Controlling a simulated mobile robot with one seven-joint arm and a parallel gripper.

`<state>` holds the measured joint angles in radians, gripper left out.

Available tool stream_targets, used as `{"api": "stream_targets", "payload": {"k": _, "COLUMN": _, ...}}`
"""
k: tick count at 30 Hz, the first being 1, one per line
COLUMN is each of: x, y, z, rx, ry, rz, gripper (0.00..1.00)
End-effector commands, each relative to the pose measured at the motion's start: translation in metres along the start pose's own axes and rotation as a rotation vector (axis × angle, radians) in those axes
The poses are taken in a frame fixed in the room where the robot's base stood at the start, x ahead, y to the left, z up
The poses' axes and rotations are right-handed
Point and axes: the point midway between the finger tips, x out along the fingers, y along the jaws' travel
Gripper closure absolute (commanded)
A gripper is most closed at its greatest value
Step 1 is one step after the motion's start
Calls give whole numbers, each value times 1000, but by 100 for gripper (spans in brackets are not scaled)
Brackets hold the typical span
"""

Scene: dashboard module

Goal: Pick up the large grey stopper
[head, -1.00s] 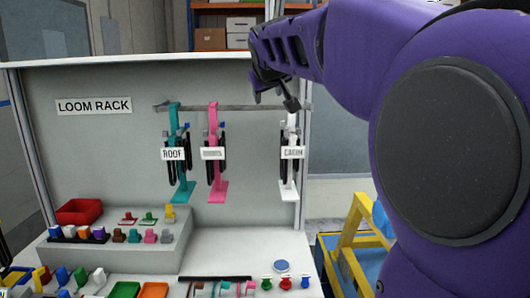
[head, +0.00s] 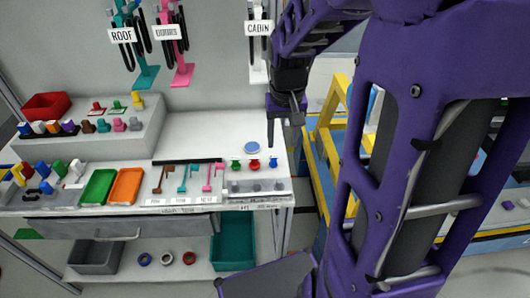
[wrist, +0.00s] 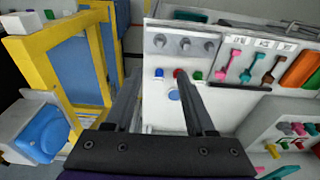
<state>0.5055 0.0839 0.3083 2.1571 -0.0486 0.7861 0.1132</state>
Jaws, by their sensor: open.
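Several grey stoppers (head: 257,187) stand in a row on the front strip at the bench's right end. They also show as a row at the top of the wrist view (wrist: 184,43). I cannot tell for sure which is the largest. My gripper (head: 284,140) points down above the right end of the bench and appears higher than the stoppers. In the wrist view its two fingers (wrist: 160,85) are apart with nothing between them, and the stoppers lie beyond the tips.
Green, red and blue stoppers (head: 254,163) stand just behind the grey ones, with a blue disc (head: 252,147) behind them. Hook-shaped pieces (head: 187,178) and an orange tray (head: 126,186) lie to the left. A yellow frame (head: 329,130) stands right of the bench.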

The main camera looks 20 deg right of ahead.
Motion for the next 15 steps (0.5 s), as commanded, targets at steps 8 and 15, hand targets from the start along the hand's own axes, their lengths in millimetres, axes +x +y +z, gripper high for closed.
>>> {"api": "stream_targets", "payload": {"k": 8, "x": 56, "y": 0, "z": 2, "rx": 0, "ry": -7, "rz": -1, "gripper": 45}}
{"api": "stream_targets", "payload": {"k": 15, "x": 103, "y": 0, "z": 1, "rx": -2, "ry": -3, "rz": -1, "gripper": 45}}
